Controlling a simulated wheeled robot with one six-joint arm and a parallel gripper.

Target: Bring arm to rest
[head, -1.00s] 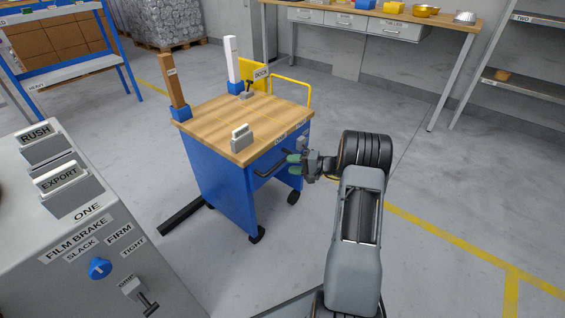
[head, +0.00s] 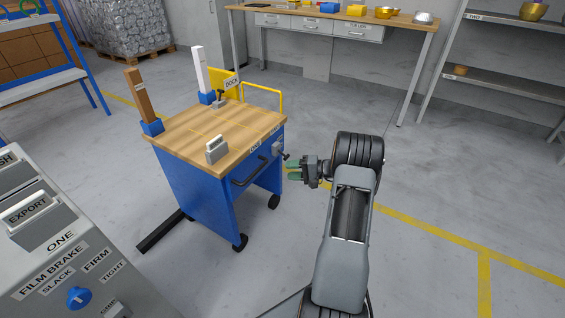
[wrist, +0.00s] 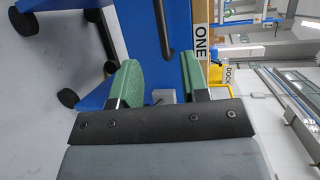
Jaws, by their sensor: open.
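My arm (head: 345,240) rises from the bottom of the head view and bends at a dark ribbed joint. My gripper (head: 294,172) points left from it, with green finger pads. It is open and empty, a little to the right of the blue cart (head: 200,195) and apart from it. In the wrist view the two green fingers of my gripper (wrist: 165,84) are spread, with the cart's blue side (wrist: 178,40) and a label reading ONE (wrist: 201,42) beyond them.
The cart's wooden top (head: 215,128) carries a brown post (head: 138,95), a white post (head: 201,70) and a small grey block (head: 216,150). A grey console (head: 40,250) stands at lower left. A workbench (head: 335,20) and shelves (head: 495,60) stand behind. Floor to the right is clear.

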